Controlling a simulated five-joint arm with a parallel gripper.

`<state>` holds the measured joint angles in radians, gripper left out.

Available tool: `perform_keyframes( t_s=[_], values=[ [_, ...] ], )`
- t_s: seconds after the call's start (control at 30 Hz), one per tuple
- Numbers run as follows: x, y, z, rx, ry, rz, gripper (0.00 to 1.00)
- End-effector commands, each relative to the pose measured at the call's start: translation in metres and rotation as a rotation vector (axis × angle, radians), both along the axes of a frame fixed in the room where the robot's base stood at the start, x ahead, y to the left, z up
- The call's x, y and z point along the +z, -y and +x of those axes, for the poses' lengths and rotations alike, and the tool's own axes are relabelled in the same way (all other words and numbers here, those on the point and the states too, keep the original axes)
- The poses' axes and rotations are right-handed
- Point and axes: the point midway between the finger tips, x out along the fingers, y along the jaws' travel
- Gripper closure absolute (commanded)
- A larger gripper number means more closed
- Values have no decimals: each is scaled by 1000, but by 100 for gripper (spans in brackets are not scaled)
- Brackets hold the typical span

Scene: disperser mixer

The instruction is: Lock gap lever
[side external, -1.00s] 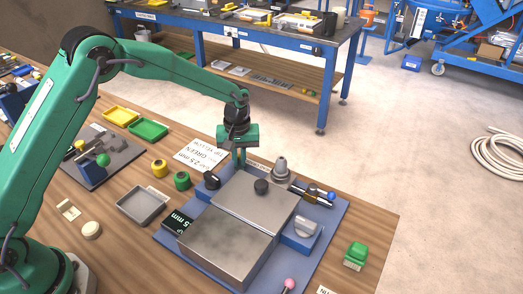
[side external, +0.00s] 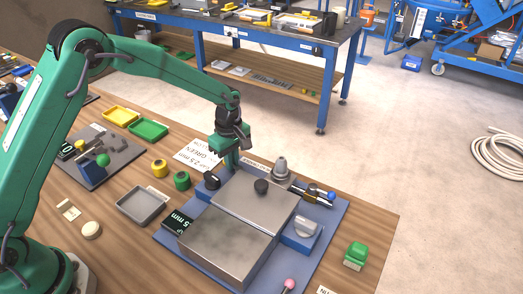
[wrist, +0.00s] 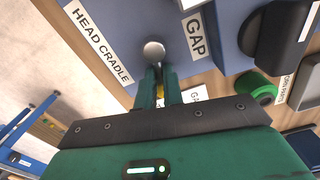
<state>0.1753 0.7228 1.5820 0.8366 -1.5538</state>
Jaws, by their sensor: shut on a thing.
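The gap lever shows in the wrist view as a round grey knob (wrist: 153,52) beside the white GAP label (wrist: 195,35) on the blue base. My gripper (wrist: 159,85) has its two green fingers close together at this knob, shut on the lever. Most of the lever is hidden between the fingers. In the side view my gripper (side external: 231,163) points down at the back left edge of the machine, and the lever is hidden there. A dark display (side external: 177,222) reading "5 mm" stands at the machine's left.
A black knob (side external: 211,181) stands close to my gripper. Metal covers (side external: 228,245), a grey dial (side external: 305,227) and a blue-tipped handle (side external: 331,196) are on the machine. A grey tray (side external: 144,206) and green ring (side external: 181,181) lie to the left.

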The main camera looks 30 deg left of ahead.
Motion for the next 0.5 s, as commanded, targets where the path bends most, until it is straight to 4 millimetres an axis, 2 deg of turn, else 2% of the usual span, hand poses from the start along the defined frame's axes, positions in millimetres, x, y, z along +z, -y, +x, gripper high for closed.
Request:
perform_keyframes(
  t_s=[0.2, 0.5],
  values=[
    [2, -4, -2, 140, 5, -1, 100],
    [2, -4, -4, 212, 5, -1, 100]
  ],
)
